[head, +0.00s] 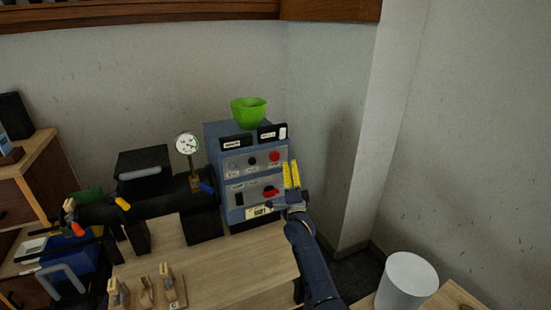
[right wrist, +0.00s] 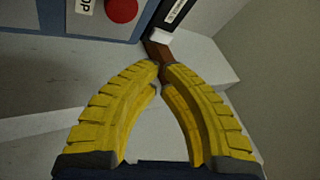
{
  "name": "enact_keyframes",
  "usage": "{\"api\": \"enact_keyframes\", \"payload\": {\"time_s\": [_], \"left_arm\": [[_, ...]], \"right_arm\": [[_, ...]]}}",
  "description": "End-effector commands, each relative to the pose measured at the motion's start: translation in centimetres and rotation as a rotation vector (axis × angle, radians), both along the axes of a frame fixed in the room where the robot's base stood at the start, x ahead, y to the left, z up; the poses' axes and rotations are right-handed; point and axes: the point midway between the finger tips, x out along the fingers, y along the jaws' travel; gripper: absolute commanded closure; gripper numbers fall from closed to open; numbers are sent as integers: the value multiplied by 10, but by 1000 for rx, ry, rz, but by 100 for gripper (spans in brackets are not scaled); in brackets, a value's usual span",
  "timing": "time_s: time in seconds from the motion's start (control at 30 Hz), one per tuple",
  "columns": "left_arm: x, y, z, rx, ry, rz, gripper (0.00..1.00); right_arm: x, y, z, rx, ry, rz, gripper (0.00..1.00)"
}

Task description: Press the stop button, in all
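A blue control box (head: 228,172) stands against the wall in the head view, with grey front panels. The stop button is the red round button (head: 274,156) on its upper panel. In the right wrist view this red button (right wrist: 122,9) is at the top edge, beside a partly cut-off label ending in "OP". My right gripper (head: 291,163) points up just right of the box front. Its yellow fingers meet at the tips (right wrist: 161,66) with nothing between them. The tips are apart from the button. My left gripper is not in view.
A lower panel carries a red knob (head: 270,191). A green bowl (head: 249,112) sits on the box. A gauge (head: 187,144) and dark pipe stand left. Wooden clamps (head: 146,291) lie on the table. A white cylinder (head: 407,281) stands right.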

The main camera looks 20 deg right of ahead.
Motion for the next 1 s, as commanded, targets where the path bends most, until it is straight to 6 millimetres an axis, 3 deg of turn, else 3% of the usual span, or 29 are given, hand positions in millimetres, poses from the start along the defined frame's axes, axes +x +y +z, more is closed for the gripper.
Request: {"api": "enact_keyframes", "payload": {"time_s": [0.5,1.0], "left_arm": [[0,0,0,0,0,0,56],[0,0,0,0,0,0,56]], "right_arm": [[55,10,0,-1,2,1,100],[67,12,0,-2,0,0,100]]}}
